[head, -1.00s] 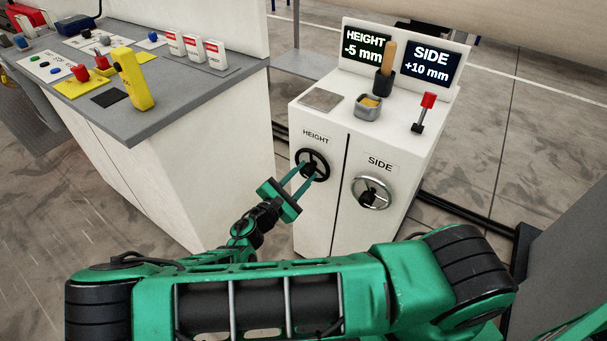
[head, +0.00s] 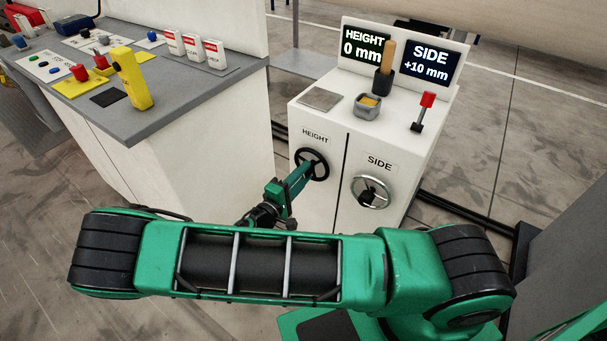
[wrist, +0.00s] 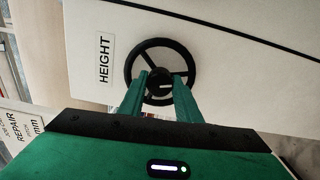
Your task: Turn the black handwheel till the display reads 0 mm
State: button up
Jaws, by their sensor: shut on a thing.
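The black handwheel (head: 313,157) is on the front of the white cabinet under the HEIGHT label. It also shows in the wrist view (wrist: 160,43). The height display (head: 364,46) reads 0 mm. My gripper (head: 304,170) is at the black handwheel. In the wrist view its two green fingers (wrist: 158,85) reach the wheel's hub and are shut on it. The fingers hide the lower part of the wheel and some of the hub.
A silver handwheel (head: 371,191) under the SIDE label is to the right. The side display (head: 431,62) reads +10 mm. A grey-topped bench (head: 190,95) is at the left.

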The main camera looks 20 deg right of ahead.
jog(key=shift+a+f+m, duration=0.1)
jog(key=shift+a+m, duration=0.1)
jog(key=shift+m, duration=0.3)
jog(key=o, duration=1.1)
jog(key=shift+c, duration=0.2)
jog(key=shift+d, duration=0.1)
jog(key=shift+s, duration=0.1)
jog(key=v, duration=1)
jog(key=shift+a, duration=0.35)
jog(key=shift+s, duration=0.1)
